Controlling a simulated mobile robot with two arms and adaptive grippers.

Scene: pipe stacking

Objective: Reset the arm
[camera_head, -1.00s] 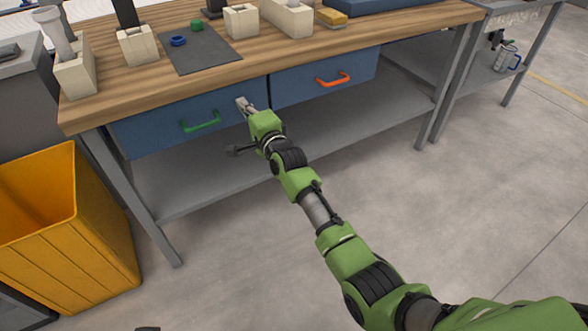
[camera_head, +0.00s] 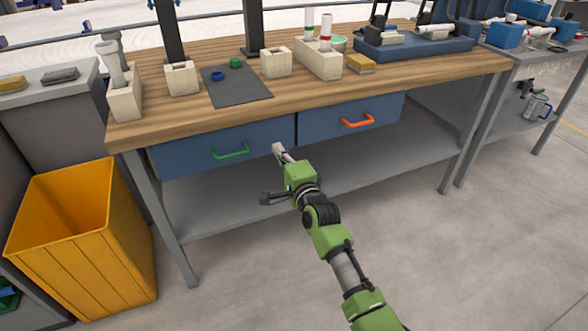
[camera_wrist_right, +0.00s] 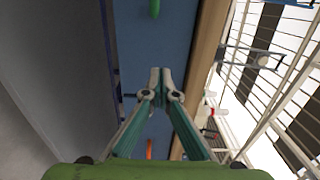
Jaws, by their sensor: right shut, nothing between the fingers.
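My right arm reaches forward from the lower right of the head view. Its gripper (camera_head: 278,149) is in front of the blue drawers, near the gap between them, below the table edge. In the right wrist view the two fingers (camera_wrist_right: 160,74) meet at the tips, with nothing between them. The left drawer (camera_head: 190,158) has a green handle (camera_head: 231,152) and the right drawer (camera_head: 330,122) has an orange handle (camera_head: 357,121). Both drawers look shut. My left gripper does not show.
The wooden table (camera_head: 140,133) carries beige blocks, a dark mat (camera_head: 240,92), a yellow block (camera_head: 361,64) and a blue tray (camera_head: 460,46). A yellow bin (camera_head: 85,245) stands at the left. A grey shelf (camera_head: 340,172) runs under the table. The floor at right is clear.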

